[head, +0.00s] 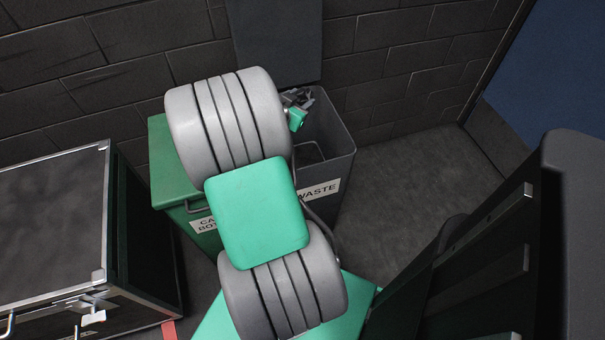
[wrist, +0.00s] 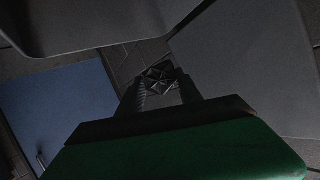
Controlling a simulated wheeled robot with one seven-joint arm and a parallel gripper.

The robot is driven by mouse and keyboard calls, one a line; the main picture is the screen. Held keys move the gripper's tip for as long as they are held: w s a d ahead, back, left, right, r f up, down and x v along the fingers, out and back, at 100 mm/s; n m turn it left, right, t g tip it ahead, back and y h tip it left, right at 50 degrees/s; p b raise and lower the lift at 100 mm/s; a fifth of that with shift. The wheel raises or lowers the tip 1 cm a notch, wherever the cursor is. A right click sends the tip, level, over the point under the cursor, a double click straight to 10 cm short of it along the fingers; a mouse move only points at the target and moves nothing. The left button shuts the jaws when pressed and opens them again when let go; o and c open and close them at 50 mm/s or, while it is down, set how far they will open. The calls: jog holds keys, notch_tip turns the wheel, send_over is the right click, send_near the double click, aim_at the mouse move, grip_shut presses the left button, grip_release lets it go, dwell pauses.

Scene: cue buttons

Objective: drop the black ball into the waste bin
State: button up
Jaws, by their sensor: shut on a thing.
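The waste bin (head: 338,166) is a grey open-topped box with a "WASTE" label, right of centre in the head view. A grey panel stands behind it. My gripper (head: 299,98) is at the bin's back left, over or beside its opening; my arm hides part of this area. In the wrist view my gripper (wrist: 162,92) is shut on a dark, faceted, roundish thing, the black ball (wrist: 160,76), held between the fingertips. The ball cannot be made out clearly in the head view.
A green bin (head: 170,165) with a partly hidden label adjoins the waste bin on the left. A black case (head: 55,225) with metal edges stands at far left. A dark brick wall (head: 385,50) is behind. Grey floor (head: 400,175) is clear to the right.

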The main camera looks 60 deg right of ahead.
jog(key=shift+s+d+f, duration=0.15)
jog(key=shift+s+f, duration=0.05)
jog(key=shift+s, duration=0.05)
notch_tip(320, 180, down, 6)
jog(key=b, duration=0.3)
jog(key=shift+r, duration=0.2)
jog(key=o, duration=1.4)
jog(key=shift+w, duration=0.1)
jog(key=v, duration=0.8)
jog(key=shift+p, duration=0.4)
